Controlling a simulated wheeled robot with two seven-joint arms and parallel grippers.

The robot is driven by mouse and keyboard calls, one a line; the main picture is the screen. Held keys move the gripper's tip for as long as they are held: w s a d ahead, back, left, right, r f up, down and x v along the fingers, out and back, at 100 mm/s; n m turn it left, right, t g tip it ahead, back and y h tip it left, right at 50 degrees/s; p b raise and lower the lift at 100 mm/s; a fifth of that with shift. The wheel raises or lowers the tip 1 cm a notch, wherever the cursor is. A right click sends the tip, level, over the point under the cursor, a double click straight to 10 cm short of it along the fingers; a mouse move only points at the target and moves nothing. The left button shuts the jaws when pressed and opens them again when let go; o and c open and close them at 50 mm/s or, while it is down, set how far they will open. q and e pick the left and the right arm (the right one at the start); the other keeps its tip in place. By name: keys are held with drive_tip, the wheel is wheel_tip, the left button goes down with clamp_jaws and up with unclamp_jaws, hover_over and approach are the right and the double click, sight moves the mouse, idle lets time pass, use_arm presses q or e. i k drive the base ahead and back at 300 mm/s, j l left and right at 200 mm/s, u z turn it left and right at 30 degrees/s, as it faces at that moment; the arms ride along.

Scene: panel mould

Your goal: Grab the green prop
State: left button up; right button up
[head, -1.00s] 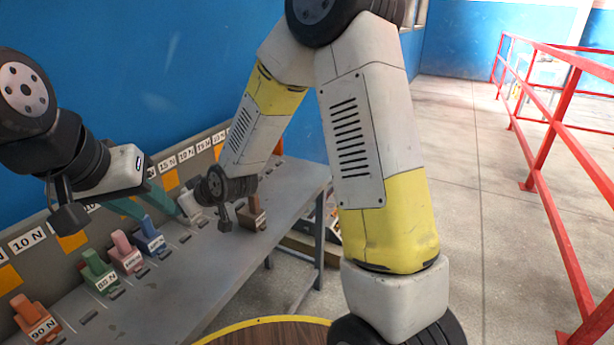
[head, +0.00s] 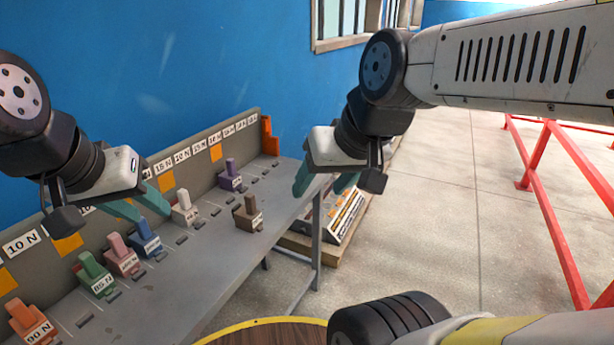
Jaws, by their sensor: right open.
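The green prop (head: 93,272) stands upright on the grey bench at the lower left, between the orange prop and the pink prop, with a white label on its front. My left gripper (head: 138,208) is above and behind it to the right, near the back panel; its teal fingers look apart and hold nothing I can see. My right gripper (head: 325,182) is open and empty, off the bench's right end and far from the green prop.
The grey bench (head: 190,270) also holds orange (head: 30,322), pink (head: 122,255), blue (head: 146,238), white (head: 184,207), brown (head: 248,213) and purple (head: 230,176) props. A labelled back panel (head: 185,170) runs behind them. A red railing (head: 545,180) stands at right.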

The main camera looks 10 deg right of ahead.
sight(95, 279)
drive_tip(key=u, duration=1.25)
drive_tip(key=i, duration=0.3)
